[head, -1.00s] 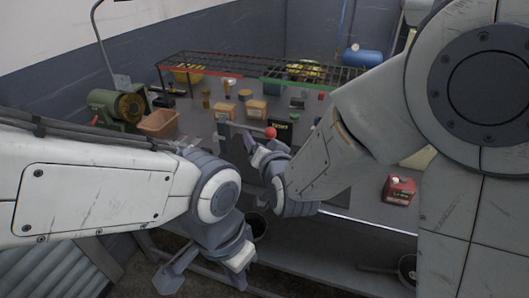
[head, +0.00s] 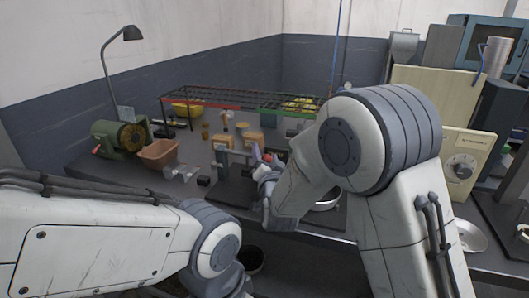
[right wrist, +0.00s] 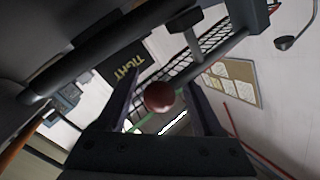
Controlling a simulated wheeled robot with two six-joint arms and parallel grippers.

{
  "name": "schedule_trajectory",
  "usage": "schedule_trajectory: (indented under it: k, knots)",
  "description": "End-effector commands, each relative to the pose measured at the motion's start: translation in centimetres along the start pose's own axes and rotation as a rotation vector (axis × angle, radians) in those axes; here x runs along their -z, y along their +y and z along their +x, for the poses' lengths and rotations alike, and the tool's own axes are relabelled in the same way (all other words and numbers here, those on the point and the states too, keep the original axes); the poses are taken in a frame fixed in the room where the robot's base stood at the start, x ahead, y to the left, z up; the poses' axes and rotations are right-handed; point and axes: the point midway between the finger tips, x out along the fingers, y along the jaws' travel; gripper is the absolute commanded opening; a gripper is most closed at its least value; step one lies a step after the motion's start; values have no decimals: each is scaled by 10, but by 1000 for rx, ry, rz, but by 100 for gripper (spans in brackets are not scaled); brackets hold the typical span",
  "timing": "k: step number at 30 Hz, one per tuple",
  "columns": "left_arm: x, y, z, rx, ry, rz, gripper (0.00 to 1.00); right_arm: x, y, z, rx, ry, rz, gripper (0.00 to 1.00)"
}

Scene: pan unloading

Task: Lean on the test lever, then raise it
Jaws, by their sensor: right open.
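The test lever's red ball knob (head: 268,157) shows at mid-bench, partly hidden by my right gripper (head: 257,163). The knob is large in the right wrist view (right wrist: 160,97). There it appears between the two parted fingers of my right gripper (right wrist: 160,86), with no clear contact. A grey lever rod (right wrist: 207,63) runs from behind the knob to the upper right. The rest of the lever is hard to make out in the head view. My left arm comes in at the lower left, and its gripper is outside the picture.
A green grinder (head: 118,138) and a brown bin (head: 160,153) stand on the bench at left. A wire rack (head: 240,100) spans the back. A metal pan (head: 325,200) is partly behind my right arm. A cream panel with a dial (head: 468,155) stands at right.

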Motion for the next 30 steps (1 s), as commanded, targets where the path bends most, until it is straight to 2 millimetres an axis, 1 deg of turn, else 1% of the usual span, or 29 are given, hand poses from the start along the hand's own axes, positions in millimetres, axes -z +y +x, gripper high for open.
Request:
schedule_trajectory:
  k: [1,4,11,12,14,15,17,18,30]
  knots:
    - [0,0,-1,0,0,0,0,1,0,4,0,2,0,68]
    - [0,0,-2,0,0,0,0,1,1,8,-1,2,0,68]
    - [0,0,-1,0,0,0,0,2,2,9,-3,2,0,68]
    - [0,0,-1,0,0,0,0,2,2,9,-3,3,0,64]
    - [0,0,-1,0,0,0,0,2,3,9,-3,3,0,41]
    - [0,0,-1,0,0,0,0,2,3,9,-3,3,0,26]
    - [0,0,-1,0,0,0,0,2,3,9,-4,2,0,3]
    - [0,0,-1,0,0,0,0,2,3,9,-4,2,-1,0]
    - [0,0,-1,0,0,0,0,-1,4,8,-6,-5,-5,0]
